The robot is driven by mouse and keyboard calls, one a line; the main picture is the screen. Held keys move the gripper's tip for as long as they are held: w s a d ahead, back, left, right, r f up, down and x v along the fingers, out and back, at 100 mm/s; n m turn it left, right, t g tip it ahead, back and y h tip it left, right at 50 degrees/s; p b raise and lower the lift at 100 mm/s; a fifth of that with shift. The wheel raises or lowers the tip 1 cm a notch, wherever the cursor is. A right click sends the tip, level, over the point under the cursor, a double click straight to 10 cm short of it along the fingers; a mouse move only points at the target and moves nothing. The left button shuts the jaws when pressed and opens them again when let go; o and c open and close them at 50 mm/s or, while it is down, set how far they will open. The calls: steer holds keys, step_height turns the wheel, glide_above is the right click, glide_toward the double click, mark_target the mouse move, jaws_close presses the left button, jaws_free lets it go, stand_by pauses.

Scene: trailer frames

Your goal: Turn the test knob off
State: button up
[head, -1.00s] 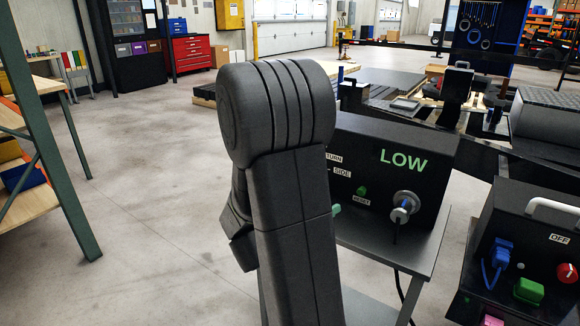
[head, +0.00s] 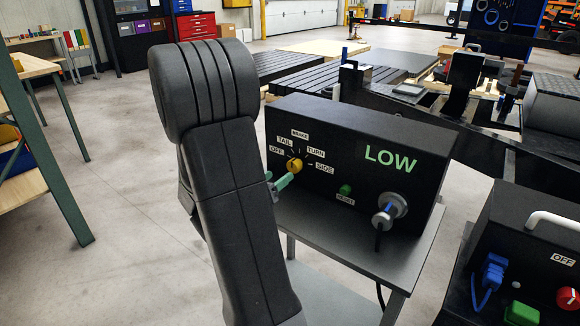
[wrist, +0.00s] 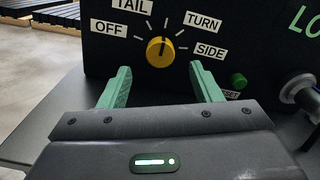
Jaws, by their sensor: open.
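The test knob (head: 294,165) is a round yellow dial on the front of a black test box (head: 330,140). White labels OFF, TAIL, BRAKE, TURN and SIDE fan around it. In the wrist view, the knob (wrist: 160,52) has a dark pointer line that stands nearly upright, between the TAIL and TURN labels and away from OFF. My gripper (wrist: 162,84) is open, with its green fingers spread below and in front of the knob, one to each side, apart from it. In the head view my arm hides part of the gripper (head: 281,183).
The box stands on a grey table (head: 330,238). A green reset button (head: 346,190) and a connector with a blue part (head: 388,211) sit right of the knob; LOW glows above. A second black box (head: 515,240) with a red knob stands at right. Open floor lies left.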

mark_target(292, 167)
steer(key=x, duration=0.7)
steer(key=shift+w+d, duration=0.15)
steer(key=shift+w, duration=0.05)
steer(key=shift+c, duration=0.5)
steer(key=c, duration=0.9)
